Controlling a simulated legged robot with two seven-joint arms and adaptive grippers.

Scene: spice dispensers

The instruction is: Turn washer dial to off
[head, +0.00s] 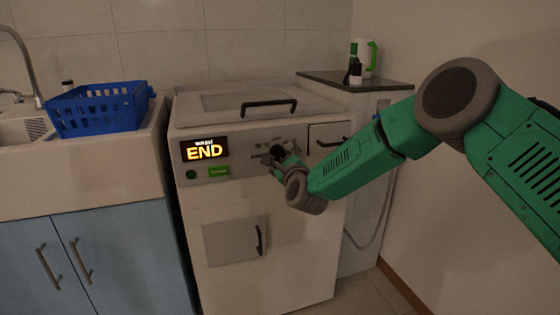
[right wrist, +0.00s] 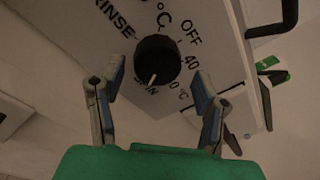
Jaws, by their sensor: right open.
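The washer (head: 240,225) is a white machine against the wall, with a lit display (head: 205,149) reading "END". Its black round dial (right wrist: 157,60) shows in the right wrist view, with a white pointer line aimed down toward the SPIN label. OFF is printed up and to the right of the dial, RINSE to the left. My right gripper (right wrist: 159,72) is open, one finger on each side of the dial with visible gaps. In the head view my right gripper (head: 278,156) is at the control panel and hides most of the dial. My left gripper is out of view.
A green button (head: 219,171) sits below the display. A black handle (head: 269,107) is on the lid and another (head: 259,240) on the lower door. A blue basket (head: 98,110) stands by the sink at left. A dark shelf (head: 380,84) is at right.

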